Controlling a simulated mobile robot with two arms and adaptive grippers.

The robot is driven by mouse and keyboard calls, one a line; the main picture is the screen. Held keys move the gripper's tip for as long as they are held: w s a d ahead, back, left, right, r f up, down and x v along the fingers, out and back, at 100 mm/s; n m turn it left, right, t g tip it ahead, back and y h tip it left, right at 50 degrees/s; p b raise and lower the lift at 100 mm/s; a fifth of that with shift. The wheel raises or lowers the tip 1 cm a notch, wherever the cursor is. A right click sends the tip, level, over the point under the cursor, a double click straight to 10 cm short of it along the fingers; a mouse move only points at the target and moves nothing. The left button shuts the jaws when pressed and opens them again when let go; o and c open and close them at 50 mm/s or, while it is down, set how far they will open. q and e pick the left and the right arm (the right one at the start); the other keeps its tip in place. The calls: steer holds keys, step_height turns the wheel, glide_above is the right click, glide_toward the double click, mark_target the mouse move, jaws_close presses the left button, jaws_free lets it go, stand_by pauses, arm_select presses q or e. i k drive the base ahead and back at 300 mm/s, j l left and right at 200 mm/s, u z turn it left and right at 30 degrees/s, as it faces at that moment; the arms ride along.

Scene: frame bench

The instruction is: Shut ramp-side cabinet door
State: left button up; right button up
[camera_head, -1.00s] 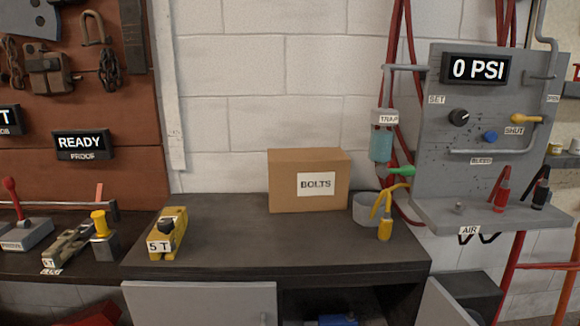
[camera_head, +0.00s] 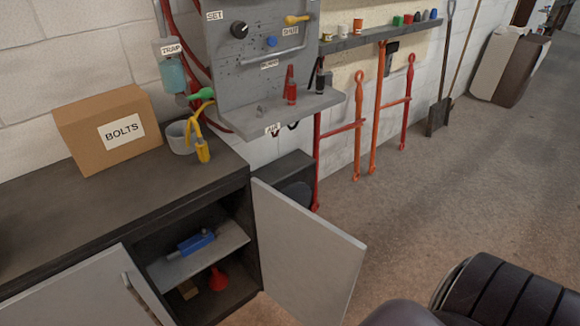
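The cabinet under the dark bench (camera_head: 80,212) has two pale grey doors. The right door (camera_head: 305,255) stands wide open, swung out to the right over the floor. It is hinged at the right side of the cabinet opening. I cannot confirm from a visible ramp which door is the ramp-side one. The open half shows a shelf (camera_head: 225,247) with a blue tool (camera_head: 196,242) on it and a red funnel-like item (camera_head: 217,279) below. Neither gripper is in view.
A BOLTS box (camera_head: 95,155), a grey cup (camera_head: 178,137) and a yellow hose fitting (camera_head: 203,150) sit on the bench. Open floor (camera_head: 440,185) lies to the right. A dark ribbed shape fills the lower right corner.

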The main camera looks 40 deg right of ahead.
mark_target(311, 267)
steer(key=l+u, duration=0.15)
steer(key=l, duration=0.3)
steer(key=l+u, duration=0.1)
steer(key=l, duration=0.35)
steer(key=k+l+u, duration=0.15)
steer(key=l, duration=0.3)
steer(key=k+l+u, duration=0.15)
steer(key=l, duration=0.3)
steer(key=l+u, duration=0.1)
steer(key=l, duration=0.35)
steer(key=k+l+u, duration=0.15)
steer(key=l, duration=0.25)
steer(key=k+l+u, duration=0.1)
steer(key=l, duration=0.3)
steer(key=k+l+u, duration=0.15)
steer(key=l, duration=0.25)
steer(key=k, duration=0.05)
